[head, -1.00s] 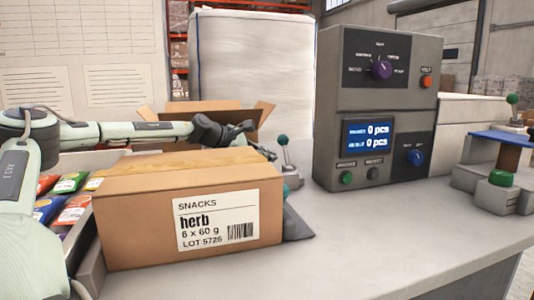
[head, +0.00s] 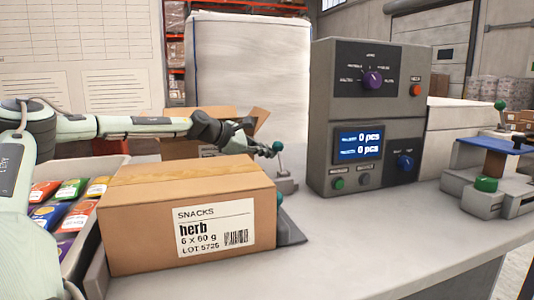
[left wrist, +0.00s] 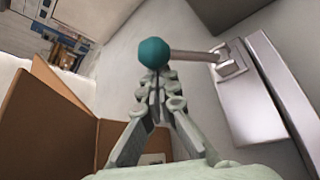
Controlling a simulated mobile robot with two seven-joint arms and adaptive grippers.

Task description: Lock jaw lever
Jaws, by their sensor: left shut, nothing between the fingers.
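A lever with a teal ball knob (head: 278,146) stands near upright on a grey base (head: 286,184), behind the carton's right end. In the left wrist view the knob (left wrist: 152,53) is just beyond my fingertips, and its metal rod (left wrist: 190,55) runs right to a bracket on a grey block (left wrist: 265,100). My left gripper (head: 268,151) is shut and empty, its tips at or very near the knob; I cannot tell whether they touch. The fingers also show in the left wrist view (left wrist: 155,82). My right gripper is not in view.
A snack carton (head: 150,225) stands in front of my left arm. A tray of colourful packets (head: 65,205) is at the left, an open box (head: 225,122) behind. A grey control unit (head: 325,110) stands right of the lever. The counter (head: 370,235) is clear in front.

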